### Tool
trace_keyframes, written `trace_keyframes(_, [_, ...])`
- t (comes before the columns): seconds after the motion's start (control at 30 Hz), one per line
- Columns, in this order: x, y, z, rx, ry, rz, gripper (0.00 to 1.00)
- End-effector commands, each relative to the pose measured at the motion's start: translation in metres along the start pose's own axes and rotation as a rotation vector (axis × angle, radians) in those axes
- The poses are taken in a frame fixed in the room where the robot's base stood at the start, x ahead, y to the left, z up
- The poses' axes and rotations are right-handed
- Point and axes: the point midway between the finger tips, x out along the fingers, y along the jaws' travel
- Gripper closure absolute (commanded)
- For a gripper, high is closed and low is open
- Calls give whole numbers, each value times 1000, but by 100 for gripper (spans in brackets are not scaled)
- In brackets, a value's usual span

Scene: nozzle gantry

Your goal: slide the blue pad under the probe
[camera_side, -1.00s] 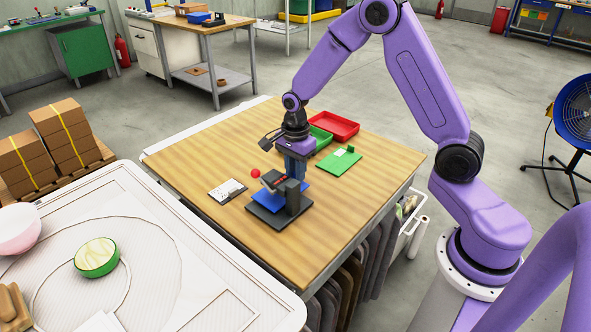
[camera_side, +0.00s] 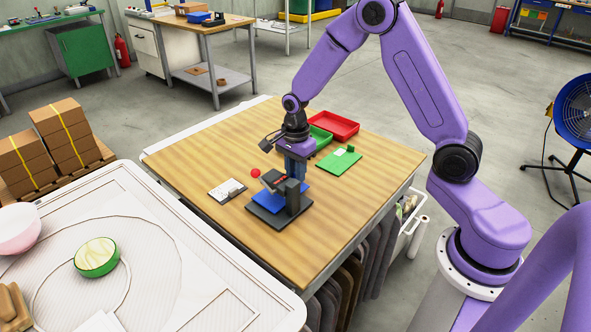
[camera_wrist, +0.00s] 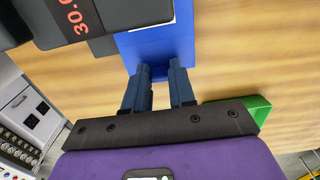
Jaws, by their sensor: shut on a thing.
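The blue pad (camera_side: 265,200) lies flat on the dark base (camera_side: 259,212) of the gantry, partly beneath its arm. It also shows in the wrist view (camera_wrist: 160,48), running from the fingertips up past the dark gantry body. The gantry (camera_side: 292,196) is a dark upright with a head and a red ball (camera_side: 255,173). In the wrist view its dark body (camera_wrist: 30,18) carries orange digits "30.0". The probe tip is hidden. My gripper (camera_wrist: 158,72) is shut on the blue pad's near end. It shows behind the gantry in the side view (camera_side: 296,176).
A green plate (camera_side: 338,162) lies to the right of my gripper. A red tray (camera_side: 335,125) and a green tray (camera_side: 320,138) stand behind. A white notepad (camera_side: 224,189) lies left of the gantry. The wooden table (camera_side: 345,210) is clear at the front right.

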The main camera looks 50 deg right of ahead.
Motion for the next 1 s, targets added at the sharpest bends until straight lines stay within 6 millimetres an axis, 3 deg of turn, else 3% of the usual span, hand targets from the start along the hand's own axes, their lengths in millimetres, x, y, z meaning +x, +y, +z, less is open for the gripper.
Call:
trace_keyframes(0.43, [5, 0, 0, 0, 0, -1, 100])
trace_keyframes(0.47, [5, 0, 0, 0, 0, 0, 72])
trace_keyframes(0.53, [5, 0, 0, 0, 0, 0, 49])
trace_keyframes(0.57, [5, 0, 0, 0, 0, 0, 46])
trace_keyframes(1.0, [-3, 0, 0, 0, 0, -1, 46])
